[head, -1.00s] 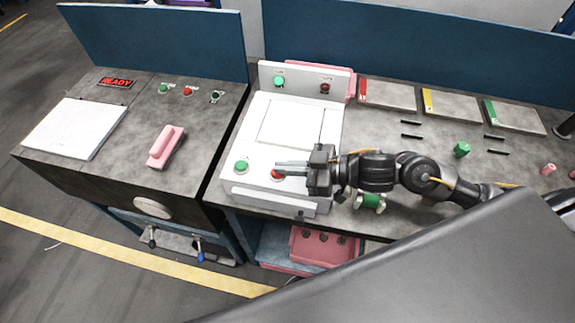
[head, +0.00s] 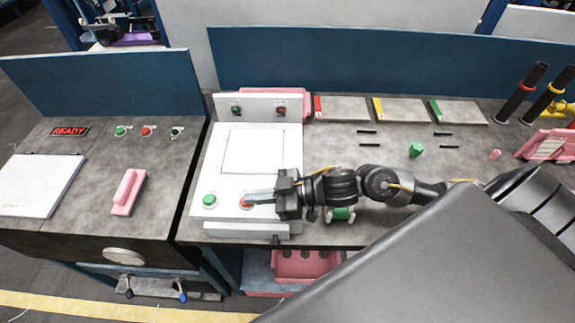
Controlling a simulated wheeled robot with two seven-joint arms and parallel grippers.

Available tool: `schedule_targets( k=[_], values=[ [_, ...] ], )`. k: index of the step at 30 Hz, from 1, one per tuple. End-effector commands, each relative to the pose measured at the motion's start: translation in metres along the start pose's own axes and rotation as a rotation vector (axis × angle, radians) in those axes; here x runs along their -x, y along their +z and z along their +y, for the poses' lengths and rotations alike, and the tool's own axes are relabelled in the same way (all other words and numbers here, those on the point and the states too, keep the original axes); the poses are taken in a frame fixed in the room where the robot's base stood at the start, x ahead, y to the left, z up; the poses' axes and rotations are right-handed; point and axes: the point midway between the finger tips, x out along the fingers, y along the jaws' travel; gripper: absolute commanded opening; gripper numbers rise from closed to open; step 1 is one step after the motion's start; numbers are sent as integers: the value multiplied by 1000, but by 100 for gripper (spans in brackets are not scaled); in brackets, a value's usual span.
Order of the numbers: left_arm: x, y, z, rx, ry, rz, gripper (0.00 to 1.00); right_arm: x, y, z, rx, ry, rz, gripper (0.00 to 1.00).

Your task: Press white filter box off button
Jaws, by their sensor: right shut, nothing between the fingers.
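The white filter box (head: 214,168) stands on the bench in the middle left. A green button (head: 210,201) and a red button (head: 245,203) sit on its front ledge. My right gripper (head: 248,197) is shut and empty, pointing left, with its fingertips over the red button and partly hiding it. They look to be touching it, but I cannot tell how far it is pushed in. On the box's back panel, a green lamp (head: 236,111) looks dark, beside a red lamp (head: 281,111). My left gripper is out of view.
A green spool (head: 341,214) is on the bench below my right arm. Left is a console with a READY display (head: 70,132) and a pink handle (head: 128,192). Labelled grey trays (head: 400,110), black pins and a green piece (head: 416,150) lie to the right.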

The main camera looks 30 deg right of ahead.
Motion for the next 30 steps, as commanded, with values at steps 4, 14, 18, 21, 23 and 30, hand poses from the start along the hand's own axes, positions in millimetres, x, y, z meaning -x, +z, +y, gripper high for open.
schedule_targets(
  k=[4, 14, 18, 21, 23, 30],
  values=[
    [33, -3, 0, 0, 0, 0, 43, 7, -34, 0, 6, -1, 15, 0],
    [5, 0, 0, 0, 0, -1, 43, 65, -27, 0, 11, 1, 17, 0],
    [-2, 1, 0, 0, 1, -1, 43, 87, -29, 0, 11, 0, 19, 0],
    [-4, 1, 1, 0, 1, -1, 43, 97, -30, 1, 9, 2, 21, 0],
    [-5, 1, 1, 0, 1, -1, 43, 101, -32, 1, 10, 1, 23, 0],
    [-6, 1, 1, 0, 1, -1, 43, 106, -34, 1, 11, 0, 27, 0]
  ],
)
